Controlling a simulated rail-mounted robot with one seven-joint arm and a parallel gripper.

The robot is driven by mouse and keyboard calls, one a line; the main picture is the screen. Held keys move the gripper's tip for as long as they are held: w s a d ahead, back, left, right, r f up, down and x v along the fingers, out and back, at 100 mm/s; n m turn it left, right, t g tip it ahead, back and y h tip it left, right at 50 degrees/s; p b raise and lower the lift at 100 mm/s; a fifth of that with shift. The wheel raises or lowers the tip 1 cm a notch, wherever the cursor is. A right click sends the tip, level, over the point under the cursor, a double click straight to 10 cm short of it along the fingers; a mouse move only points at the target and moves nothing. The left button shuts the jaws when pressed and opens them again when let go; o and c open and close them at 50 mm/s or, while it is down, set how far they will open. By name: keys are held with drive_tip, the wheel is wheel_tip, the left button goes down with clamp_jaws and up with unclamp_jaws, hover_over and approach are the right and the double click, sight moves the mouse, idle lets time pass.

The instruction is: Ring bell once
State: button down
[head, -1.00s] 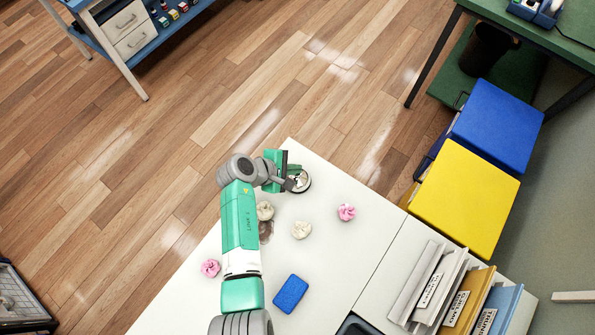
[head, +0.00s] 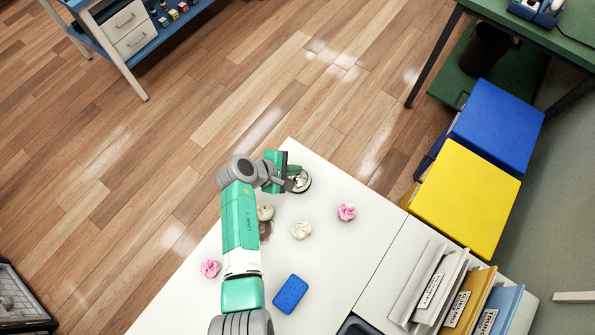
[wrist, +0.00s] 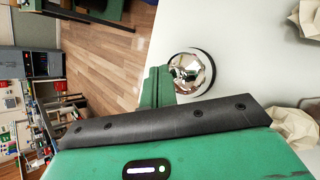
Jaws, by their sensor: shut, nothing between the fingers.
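The bell (head: 302,182) is a shiny silver dome on a dark round base, near the far corner of the white table (head: 335,275). It also shows in the wrist view (wrist: 190,72), just beyond my fingers. My gripper (head: 292,183) is at the bell in the head view, partly covering its left side. In the wrist view my green gripper fingers (wrist: 160,86) are shut with nothing between them, and their tips lie beside the dome's left edge in the picture. I cannot tell whether they touch it.
File folders (head: 459,300) stand at the right. The table's edge is close to the bell.

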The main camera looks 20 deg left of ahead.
drive_tip(key=shift+f+b, duration=0.3)
drive_tip(key=shift+f, duration=0.15)
idle(0.5)
drive_tip(key=shift+r+p, duration=0.9)
drive_tip(key=shift+p, duration=0.05)
wheel_tip(320, 180, up, 5)
drive_tip(key=p, duration=0.5)
idle(0.7)
